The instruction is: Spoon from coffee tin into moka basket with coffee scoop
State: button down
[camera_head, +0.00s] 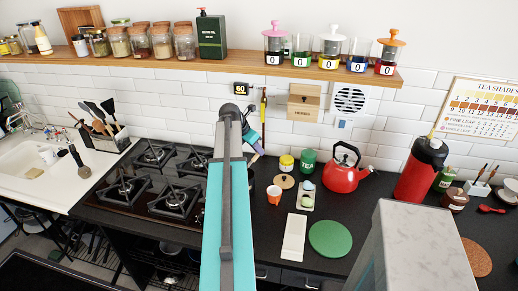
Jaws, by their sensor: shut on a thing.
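My arm rises up the middle of the picture and bends down at its top, over the counter just right of the hob. Only a little of my gripper (252,161) shows beside the arm link. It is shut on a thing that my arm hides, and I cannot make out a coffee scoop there. A small tin with a yellow lid (286,162) and a green tin marked TEA (308,161) stand to the right of the gripper. I cannot tell which container is the coffee tin. No moka basket can be made out.
An orange cup (274,195), white tray (294,238), green mat (330,239) and red kettle (343,171) are on the counter right of my arm. The hob (150,190) is left. A red flask (420,170) and a marble-topped block (425,245) stand right. A shelf (230,63) runs above.

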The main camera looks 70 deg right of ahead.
aim_at(255, 157)
jog(key=shift+w+a+f+b, duration=0.1)
jog(key=shift+a+f+b, duration=0.1)
jog(key=shift+f+b, duration=0.55)
jog(key=shift+w+a+f+b, duration=0.15)
jog(key=shift+f+b, duration=0.3)
jog(key=shift+f, duration=0.45)
jog(key=shift+w+a+f+b, duration=0.1)
jog(key=shift+a+f+b, duration=0.15)
jog(key=shift+f+b, duration=0.5)
jog(key=shift+w+a, duration=0.1)
jog(key=shift+r+p, duration=0.4)
jog(key=shift+p, duration=0.05)
jog(key=s+d+r+y+p, duration=0.1)
jog(key=p, duration=0.2)
jog(key=d+r+t+y+p, duration=0.1)
jog(key=p, duration=0.2)
jog(key=shift+s+d+r+t+y+p, duration=0.2)
jog(key=shift+s+d+t+y+p, duration=0.1)
jog(key=shift+s+d+p, duration=0.1)
jog(key=shift+s+d+r+t+y+p, duration=0.15)
jog(key=shift+d+r+y+p, duration=0.05)
jog(key=shift+r+p, duration=0.4)
jog(key=shift+s+d+r+t+y+p, duration=0.1)
jog(key=shift+d+r+t+y+p, duration=0.1)
jog(key=shift+r+p, duration=0.4)
jog(key=shift+s+d+r+t+y+p, duration=0.2)
jog(key=shift+r+p, duration=0.15)
jog(key=shift+p, duration=0.4)
jog(key=shift+w, duration=0.1)
